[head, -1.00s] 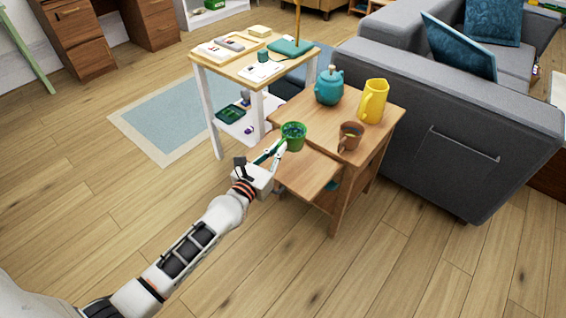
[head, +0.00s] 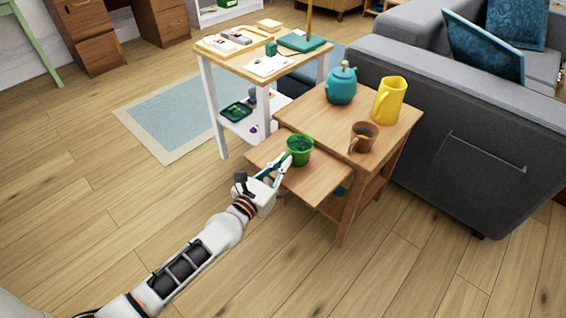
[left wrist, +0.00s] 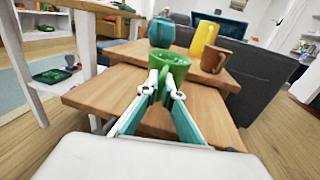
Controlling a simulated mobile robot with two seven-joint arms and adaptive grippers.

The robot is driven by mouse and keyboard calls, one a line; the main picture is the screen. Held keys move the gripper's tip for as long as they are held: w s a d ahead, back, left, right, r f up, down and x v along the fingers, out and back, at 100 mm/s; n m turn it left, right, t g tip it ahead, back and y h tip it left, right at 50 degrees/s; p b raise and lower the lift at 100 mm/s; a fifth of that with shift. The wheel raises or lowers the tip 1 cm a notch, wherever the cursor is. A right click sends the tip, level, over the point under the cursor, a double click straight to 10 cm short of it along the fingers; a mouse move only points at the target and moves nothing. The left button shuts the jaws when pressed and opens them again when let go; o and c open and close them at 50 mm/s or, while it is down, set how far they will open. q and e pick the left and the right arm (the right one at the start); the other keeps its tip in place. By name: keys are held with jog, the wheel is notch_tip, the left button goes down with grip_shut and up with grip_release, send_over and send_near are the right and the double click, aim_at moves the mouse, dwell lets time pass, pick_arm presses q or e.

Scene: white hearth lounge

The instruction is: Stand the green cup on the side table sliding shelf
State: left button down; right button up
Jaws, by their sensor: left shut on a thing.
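The green cup (head: 299,152) is upright over the pulled-out sliding shelf (head: 318,186) of the wooden side table (head: 318,112). My left gripper (head: 284,168) is shut on the cup's near side. In the left wrist view, the fingers (left wrist: 165,88) meet at the cup (left wrist: 172,62) and hide its lower part. The cup's base is at or just above the shelf board; I cannot tell whether it touches. My right gripper is out of view.
A teal teapot (head: 341,86), a yellow pitcher (head: 390,100) and a brown mug (head: 363,138) stand on the tabletop. A white-legged table (head: 213,105) is behind left and a grey sofa (head: 470,130) at right. The shelf's front right part is bare.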

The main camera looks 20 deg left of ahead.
pick_arm(q)
jog(key=shift+f, duration=0.3)
jog(key=c, duration=2.2)
grip_release()
jog(key=shift+c, duration=0.2)
jog(key=shift+r, duration=0.1)
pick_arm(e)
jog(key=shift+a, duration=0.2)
pick_arm(q)
jog(key=shift+r, duration=0.15)
jog(key=shift+s+r, duration=0.1)
jog(key=shift+r, duration=0.05)
jog(key=s+a, duration=0.2)
jog(key=s, duration=0.9)
jog(key=shift+s, duration=0.35)
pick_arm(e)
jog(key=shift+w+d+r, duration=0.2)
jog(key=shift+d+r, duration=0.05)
